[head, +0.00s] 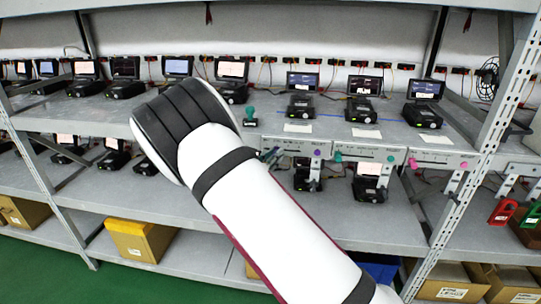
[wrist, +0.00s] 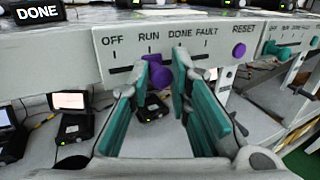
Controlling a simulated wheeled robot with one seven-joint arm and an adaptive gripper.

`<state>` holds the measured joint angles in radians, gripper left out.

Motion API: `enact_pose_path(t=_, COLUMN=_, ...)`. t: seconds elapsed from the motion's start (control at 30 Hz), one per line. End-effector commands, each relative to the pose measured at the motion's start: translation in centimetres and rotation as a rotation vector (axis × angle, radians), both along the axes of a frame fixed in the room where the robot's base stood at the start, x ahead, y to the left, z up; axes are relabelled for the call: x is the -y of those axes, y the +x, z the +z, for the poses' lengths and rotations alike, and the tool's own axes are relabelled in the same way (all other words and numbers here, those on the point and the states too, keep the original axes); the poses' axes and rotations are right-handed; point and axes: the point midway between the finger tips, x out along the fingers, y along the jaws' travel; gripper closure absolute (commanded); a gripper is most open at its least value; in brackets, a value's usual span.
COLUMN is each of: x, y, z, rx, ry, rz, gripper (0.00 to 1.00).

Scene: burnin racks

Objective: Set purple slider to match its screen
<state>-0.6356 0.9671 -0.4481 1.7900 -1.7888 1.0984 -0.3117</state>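The purple slider (wrist: 160,76) sits on a slot in a grey panel (wrist: 118,54) marked OFF, RUN, DONE, FAULT and RESET. Its knob is below and slightly right of the RUN label, left of DONE. A black screen (wrist: 36,12) at top left of the wrist view reads DONE in white. My gripper (wrist: 160,88) is open, its teal-padded fingers on either side of the slider with gaps visible. In the head view my arm hides the slider and most of the gripper.
A purple RESET knob (wrist: 239,50) is right of the slot. A neighbouring panel with teal controls (wrist: 270,47) is further right. Small devices with screens (wrist: 75,115) stand on the shelf below. A shelf upright (head: 487,150) stands at the right.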

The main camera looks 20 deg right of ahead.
Motion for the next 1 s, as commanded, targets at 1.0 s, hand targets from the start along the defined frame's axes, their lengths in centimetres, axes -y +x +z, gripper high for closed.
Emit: enact_pose_path(t=1.0, x=-7.2, y=-6.6, z=0.0, rx=-0.001, ry=0.001, rz=0.002, gripper=0.63)
